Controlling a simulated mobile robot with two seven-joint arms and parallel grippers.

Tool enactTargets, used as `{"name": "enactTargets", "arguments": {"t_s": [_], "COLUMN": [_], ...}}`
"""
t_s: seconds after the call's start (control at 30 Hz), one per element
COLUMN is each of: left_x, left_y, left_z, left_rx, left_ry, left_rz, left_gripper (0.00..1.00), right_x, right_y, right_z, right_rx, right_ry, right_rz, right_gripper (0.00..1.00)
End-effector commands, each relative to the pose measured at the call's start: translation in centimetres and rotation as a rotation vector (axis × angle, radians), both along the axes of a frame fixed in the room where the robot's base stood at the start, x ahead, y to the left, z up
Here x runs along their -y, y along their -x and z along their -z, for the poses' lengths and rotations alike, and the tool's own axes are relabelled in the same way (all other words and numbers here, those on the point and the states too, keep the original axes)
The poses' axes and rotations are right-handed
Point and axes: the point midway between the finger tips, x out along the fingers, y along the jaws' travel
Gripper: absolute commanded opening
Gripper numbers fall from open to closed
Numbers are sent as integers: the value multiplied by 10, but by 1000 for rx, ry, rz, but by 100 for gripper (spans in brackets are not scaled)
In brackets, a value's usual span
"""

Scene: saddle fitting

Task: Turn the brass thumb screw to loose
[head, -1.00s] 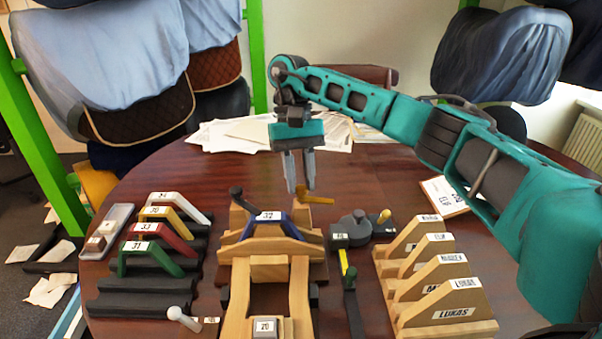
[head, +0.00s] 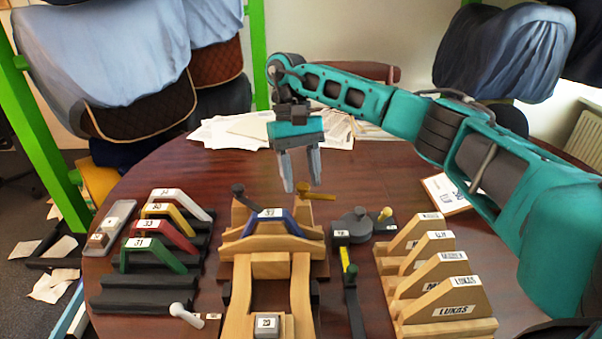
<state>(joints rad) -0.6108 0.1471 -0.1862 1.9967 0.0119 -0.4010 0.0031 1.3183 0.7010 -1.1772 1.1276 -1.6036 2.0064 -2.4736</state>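The brass thumb screw (head: 318,195) is at the back right of the wooden fixture (head: 268,264). It shows as a flat gold-coloured bar with a rounded head at its left end. My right gripper (head: 303,187) points down just above and around that head, with its two grey fingers apart. One fingertip hangs left of the head and the other overlaps the bar in the picture. I cannot tell whether either touches it. My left gripper is out of view.
A dark lever (head: 238,190) stands at the fixture's back left. A blue piece marked 32 (head: 270,214) sits across the fixture. A dark gauge block (head: 355,225) is to the right, beside wooden name-marked wedges (head: 455,300). Coloured arches (head: 165,228) stand left. Papers (head: 240,130) lie behind.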

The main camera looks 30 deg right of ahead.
Motion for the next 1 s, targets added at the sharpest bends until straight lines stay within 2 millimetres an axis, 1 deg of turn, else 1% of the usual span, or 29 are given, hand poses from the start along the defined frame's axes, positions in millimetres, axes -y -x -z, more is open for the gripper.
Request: {"name": "enactTargets", "arguments": {"t_s": [0.27, 0.37, 0.47, 0.57, 0.6, 0.8, 0.9, 1.0], "left_x": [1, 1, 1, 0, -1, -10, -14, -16], "left_y": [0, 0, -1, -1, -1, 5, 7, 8], "left_z": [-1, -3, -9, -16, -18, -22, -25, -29], "left_rx": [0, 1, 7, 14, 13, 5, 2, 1], "left_ry": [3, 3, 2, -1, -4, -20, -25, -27], "left_rz": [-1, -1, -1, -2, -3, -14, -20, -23], "left_gripper": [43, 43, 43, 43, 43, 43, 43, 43], "right_x": [0, 0, 1, 2, 3, 7, 9, 9], "right_y": [0, -2, -6, -13, -17, -33, -40, -43], "right_z": [0, -5, -17, -37, -46, -87, -102, -110], "right_rx": [-1, 0, 1, 2, 3, 1, 1, -1], "right_ry": [0, 0, 0, 1, 2, 2, 2, 1], "right_rz": [1, 1, 1, 2, 1, 2, 2, 1], "right_gripper": [52, 52, 52, 52, 52, 52, 52, 52]}}
